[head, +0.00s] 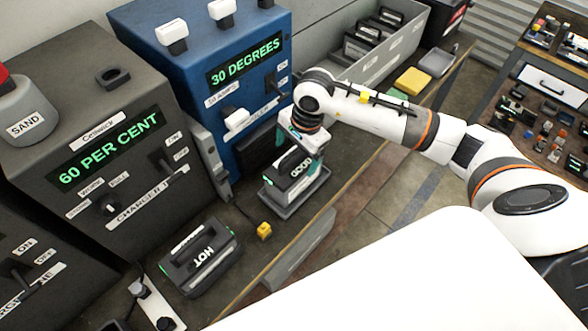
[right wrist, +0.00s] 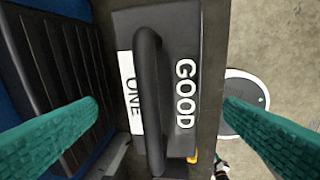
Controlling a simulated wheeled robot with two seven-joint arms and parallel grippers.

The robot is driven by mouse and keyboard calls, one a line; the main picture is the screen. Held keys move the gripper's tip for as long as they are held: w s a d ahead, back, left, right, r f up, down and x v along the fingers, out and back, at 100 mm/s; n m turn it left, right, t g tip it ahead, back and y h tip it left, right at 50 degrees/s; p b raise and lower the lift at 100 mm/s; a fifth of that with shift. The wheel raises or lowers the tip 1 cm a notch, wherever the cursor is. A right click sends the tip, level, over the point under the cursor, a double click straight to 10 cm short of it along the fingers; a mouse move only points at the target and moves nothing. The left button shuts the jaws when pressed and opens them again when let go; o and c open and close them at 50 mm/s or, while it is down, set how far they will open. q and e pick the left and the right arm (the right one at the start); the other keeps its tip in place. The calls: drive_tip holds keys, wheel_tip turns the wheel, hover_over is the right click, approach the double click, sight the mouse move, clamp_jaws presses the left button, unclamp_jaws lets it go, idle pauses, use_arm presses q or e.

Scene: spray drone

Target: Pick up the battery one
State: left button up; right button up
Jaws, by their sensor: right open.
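Battery one (head: 292,172) is a dark block with a top handle and the label GOOD. It sits on a grey tray (head: 318,184) in front of the blue machine. In the right wrist view the battery (right wrist: 184,45) shows its labels ONE and GOOD, with its black handle (right wrist: 148,95) running lengthwise. My right gripper (head: 302,145) is directly over the battery. Its green fingers are open, one on each side of the handle in the right wrist view (right wrist: 158,117), with visible gaps and nothing between them gripped. My left gripper is not in view.
The blue machine (head: 215,75) and a dark charger (head: 95,150) stand behind. A grey bin (head: 400,55) with several batteries is at the back.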

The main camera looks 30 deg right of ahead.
drive_tip(key=shift+w+a+f, duration=0.15)
drive_tip(key=shift+f, duration=1.25)
drive_tip(key=c, duration=1.9)
drive_tip(key=shift+w+r, duration=0.15)
drive_tip(key=shift+r, duration=0.05)
clamp_jaws()
